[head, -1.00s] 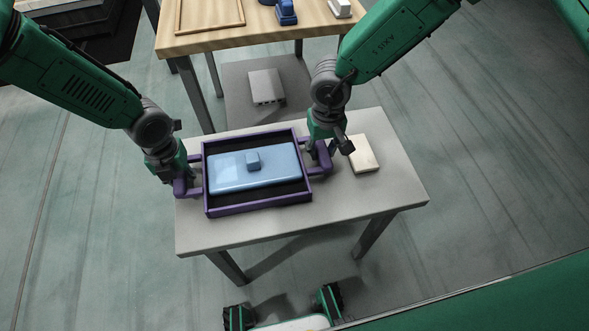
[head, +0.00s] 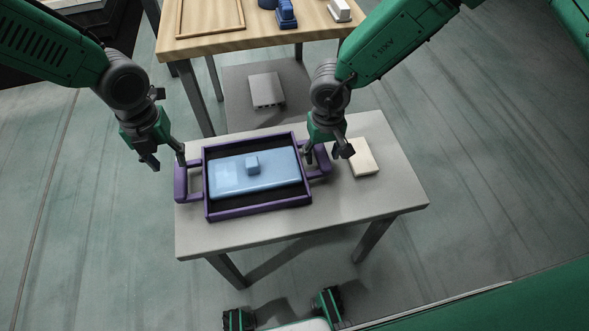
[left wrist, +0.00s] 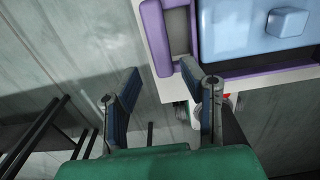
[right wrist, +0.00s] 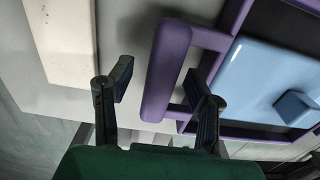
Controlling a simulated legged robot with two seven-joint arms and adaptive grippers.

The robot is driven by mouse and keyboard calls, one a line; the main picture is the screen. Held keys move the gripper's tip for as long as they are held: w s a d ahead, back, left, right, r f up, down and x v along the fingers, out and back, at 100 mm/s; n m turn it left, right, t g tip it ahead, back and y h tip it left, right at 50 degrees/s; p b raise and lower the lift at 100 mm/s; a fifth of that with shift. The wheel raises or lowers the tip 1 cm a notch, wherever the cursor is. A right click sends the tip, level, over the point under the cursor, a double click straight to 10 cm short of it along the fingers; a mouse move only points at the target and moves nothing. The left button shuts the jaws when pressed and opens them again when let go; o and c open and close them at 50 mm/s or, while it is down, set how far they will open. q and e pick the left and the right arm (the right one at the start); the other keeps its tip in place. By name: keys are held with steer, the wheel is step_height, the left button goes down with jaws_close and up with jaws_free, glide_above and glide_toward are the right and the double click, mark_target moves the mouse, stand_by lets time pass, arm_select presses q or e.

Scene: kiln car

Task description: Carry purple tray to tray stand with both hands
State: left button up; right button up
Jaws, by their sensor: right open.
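The purple tray (head: 258,207) lies flat on the grey table, with a handle at each end. A light blue slab (head: 230,178) with a small knob lies in it. My left gripper (head: 167,160) is open and empty at the left handle (head: 180,182), mostly to its left. In the left wrist view that handle (left wrist: 155,38) is beyond the fingers, not between them. My right gripper (head: 327,155) is open at the right handle. In the right wrist view the handle's outer bar (right wrist: 165,75) runs between the open fingers. I cannot tell which thing is the tray stand.
A cream block (head: 362,158) lies on the grey table (head: 390,200) right of the right gripper. Behind stands a wooden table (head: 260,38) with a thin rectangular frame (head: 210,30) and blue and white objects. A grey box (head: 266,90) sits on a low surface between.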

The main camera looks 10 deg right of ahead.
arm_select(q)
steer(key=shift+r, duration=1)
arm_select(e)
steer(key=shift+r, duration=0.25)
step_height(320, 180, up, 11)
steer(key=shift+r, duration=0.2)
